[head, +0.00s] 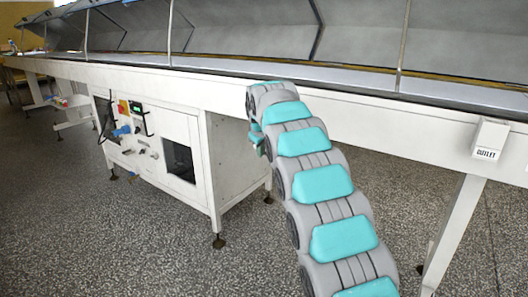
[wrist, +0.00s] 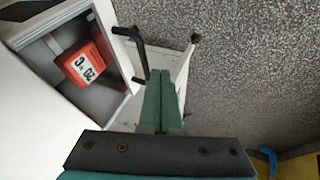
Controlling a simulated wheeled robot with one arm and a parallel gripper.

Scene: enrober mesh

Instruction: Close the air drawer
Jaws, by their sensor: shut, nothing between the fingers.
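In the wrist view a white, grey-lined drawer (wrist: 118,66) stands open at the upper left. A red block (wrist: 84,62) marked "20 °C" lies inside it. A black bar handle (wrist: 139,50) sticks out from the drawer's right side. My gripper (wrist: 159,74) has its green fingers pressed together with nothing between them. The fingertips appear just right of the handle's lower end; I cannot tell whether they touch. In the head view my arm hides most of the gripper, and the open drawer is not clearly visible.
A white cabinet (head: 205,165) with a control panel (head: 128,125) and a dark opening (head: 180,160) stands under the long white machine frame (head: 330,108). A leg (head: 455,225) below the "OUTLET" box (head: 490,140) stands at right. The speckled floor (head: 110,245) in front is clear.

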